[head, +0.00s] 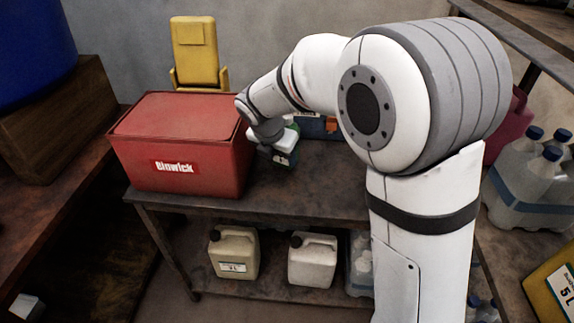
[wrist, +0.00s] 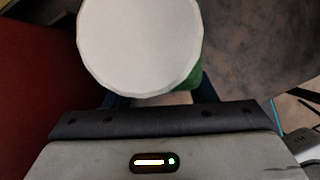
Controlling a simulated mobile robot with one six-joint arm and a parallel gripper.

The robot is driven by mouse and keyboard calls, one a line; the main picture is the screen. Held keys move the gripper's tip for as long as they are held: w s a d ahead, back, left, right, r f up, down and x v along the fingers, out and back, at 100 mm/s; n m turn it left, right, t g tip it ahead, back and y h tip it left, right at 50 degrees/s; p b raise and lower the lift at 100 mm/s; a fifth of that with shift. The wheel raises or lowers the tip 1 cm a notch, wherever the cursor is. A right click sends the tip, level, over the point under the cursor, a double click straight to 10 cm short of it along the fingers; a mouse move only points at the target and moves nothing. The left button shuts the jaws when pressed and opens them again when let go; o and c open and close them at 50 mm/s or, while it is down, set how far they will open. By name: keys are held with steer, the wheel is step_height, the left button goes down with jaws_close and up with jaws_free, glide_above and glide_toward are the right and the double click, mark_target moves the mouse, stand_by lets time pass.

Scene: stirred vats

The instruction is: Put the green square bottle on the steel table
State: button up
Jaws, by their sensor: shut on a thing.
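The green square bottle (wrist: 194,78) is mostly hidden under its wide white round cap (wrist: 138,45) in the wrist view. My gripper (wrist: 160,98) is shut on it, with a dark finger on each side below the cap. In the head view my gripper (head: 280,157) is just right of the red box, over the middle table (head: 330,185), which has a dark, brownish, worn top. Only a little green shows there. I cannot tell whether the bottle's base touches the tabletop.
A red lidded box (head: 185,145) fills the table's left part. A yellow container (head: 195,50) and a blue case (head: 315,127) stand behind. Canisters (head: 233,253) are on the lower shelf. Clear bottles (head: 530,185) stand at right. The tabletop's front middle is clear.

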mark_target(281, 165)
steer(key=shift+f, duration=1.45)
steer(key=shift+f+b, duration=0.1)
steer(key=shift+b, duration=0.2)
steer(key=o, duration=1.2)
steer(key=p+v, duration=0.3)
steer(key=v, duration=0.9)
steer(key=s+d+f+m, duration=0.1)
steer(key=s+d+m, duration=0.5)
steer(key=m, duration=0.4)
steer(key=s+d+f+m+g+y, duration=0.1)
steer(key=s+d+m, duration=0.6)
steer(key=d+m, duration=0.2)
steer(key=s+d+f+m+g, duration=0.1)
steer(key=s+d+m, duration=0.5)
steer(key=m, duration=0.6)
steer(key=shift+s+d+f+y, duration=0.15)
steer(key=shift+d+f+y, duration=0.05)
steer(key=shift+d, duration=0.3)
steer(key=shift+s+d+f+y, duration=0.15)
steer(key=shift+d+y, duration=0.05)
steer(key=shift+d, duration=0.25)
